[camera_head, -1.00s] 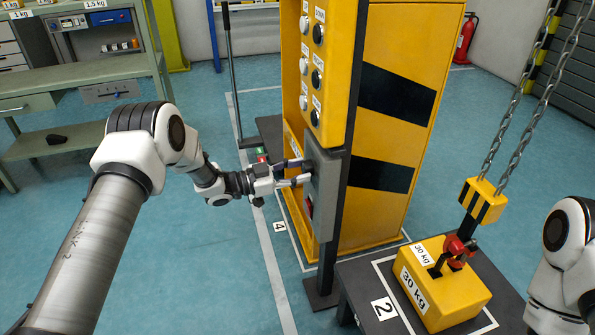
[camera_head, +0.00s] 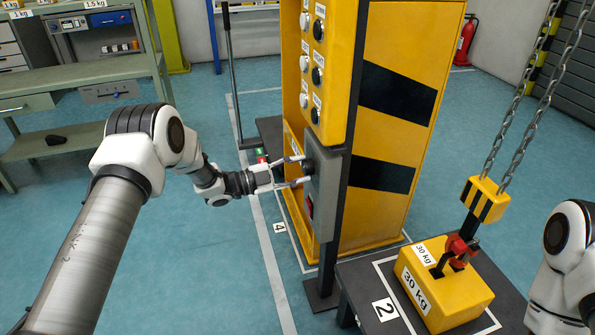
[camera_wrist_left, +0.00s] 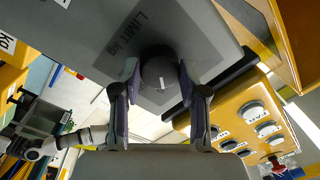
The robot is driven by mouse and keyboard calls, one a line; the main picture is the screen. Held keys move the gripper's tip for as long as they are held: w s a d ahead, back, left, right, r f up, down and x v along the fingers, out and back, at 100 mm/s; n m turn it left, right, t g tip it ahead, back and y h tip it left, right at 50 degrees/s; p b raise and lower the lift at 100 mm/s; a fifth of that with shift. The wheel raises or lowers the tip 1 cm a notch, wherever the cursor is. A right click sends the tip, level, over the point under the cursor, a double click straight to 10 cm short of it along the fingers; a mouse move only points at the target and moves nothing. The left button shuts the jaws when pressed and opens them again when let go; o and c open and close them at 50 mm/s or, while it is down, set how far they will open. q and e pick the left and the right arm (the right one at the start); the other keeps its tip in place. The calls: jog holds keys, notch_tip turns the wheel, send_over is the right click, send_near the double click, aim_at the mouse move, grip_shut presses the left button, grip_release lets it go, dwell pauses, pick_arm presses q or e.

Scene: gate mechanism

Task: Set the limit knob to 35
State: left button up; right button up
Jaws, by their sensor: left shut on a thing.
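The limit knob (camera_wrist_left: 152,72) is a dark round knob with a white pointer mark, on a grey box (camera_head: 327,190) fixed to the yellow cabinet's post. The wrist view shows a "LIMIT kg" label (camera_wrist_left: 127,35) beside it; its scale numbers are not readable, so I cannot tell the setting. My left gripper (camera_head: 303,170) is at the front of the box, its two fingers on opposite sides of the knob and shut on it. The fingers also show in the left wrist view (camera_wrist_left: 159,80). My right gripper is not in view; only part of my right arm shows.
A yellow panel of knobs and buttons (camera_head: 318,65) sits above the box. A yellow 30 kg block (camera_head: 440,290) with a red shackle stands on a dark platform below a chain hook (camera_head: 483,200). A green workbench (camera_head: 75,68) stands at left.

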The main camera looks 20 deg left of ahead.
pick_arm(q)
jog(key=shift+m, duration=0.3)
jog(key=o, duration=1.1)
jog(key=shift+o, duration=0.2)
jog(key=v, duration=1.2)
jog(key=shift+f, duration=0.15)
